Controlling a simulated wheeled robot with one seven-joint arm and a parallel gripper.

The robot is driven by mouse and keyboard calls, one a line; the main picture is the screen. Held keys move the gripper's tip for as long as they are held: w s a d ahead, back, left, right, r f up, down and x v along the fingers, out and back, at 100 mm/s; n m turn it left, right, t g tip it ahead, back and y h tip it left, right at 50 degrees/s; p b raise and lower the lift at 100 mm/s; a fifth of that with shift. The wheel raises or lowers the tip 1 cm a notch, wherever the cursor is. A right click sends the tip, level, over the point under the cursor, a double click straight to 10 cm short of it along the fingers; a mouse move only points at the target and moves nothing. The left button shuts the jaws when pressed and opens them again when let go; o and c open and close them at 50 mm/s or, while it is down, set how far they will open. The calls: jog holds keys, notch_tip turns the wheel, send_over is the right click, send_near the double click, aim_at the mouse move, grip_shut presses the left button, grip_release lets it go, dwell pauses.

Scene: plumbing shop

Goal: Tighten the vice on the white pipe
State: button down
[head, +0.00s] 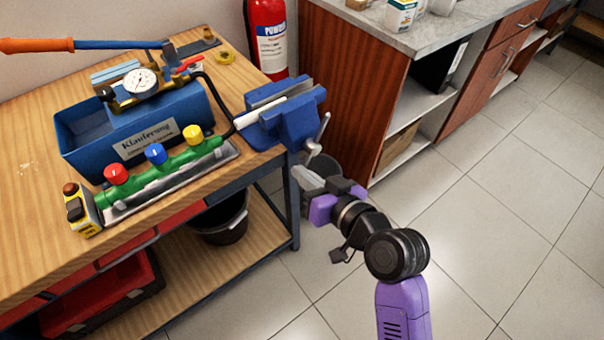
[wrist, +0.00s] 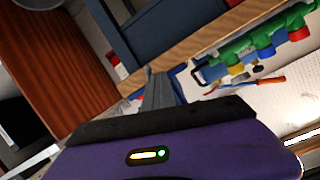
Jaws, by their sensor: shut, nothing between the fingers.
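The blue vice (head: 284,118) is mounted at the right corner of the wooden bench. The white pipe (head: 260,116) lies between its jaws; I cannot tell how firmly they press on it. The silver vice handle (head: 319,132) sticks out at the vice's right side, tilted. My gripper (head: 304,176) is shut and empty, just below the handle and beside the bench corner. I cannot tell whether it touches the handle. In the wrist view, the grey fingers of my gripper (wrist: 158,88) are together and hide part of what lies behind them.
A blue test pump (head: 135,125) and a green manifold (head: 160,166) with coloured knobs stand on the bench (head: 30,180). A fire extinguisher (head: 267,40) stands behind the vice. A wooden cabinet (head: 340,80) stands beyond it. Floor to the right is clear.

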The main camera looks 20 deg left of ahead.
jog(key=shift+w+d+f, duration=0.25)
jog(key=shift+w+f, duration=0.05)
jog(key=shift+f, duration=0.1)
jog(key=shift+b, duration=0.3)
jog(key=s+d, duration=0.4)
jog(key=d, duration=0.2)
jog(key=shift+s+d, duration=0.25)
jog(key=shift+s, duration=0.1)
dwell(0.4)
dwell(0.4)
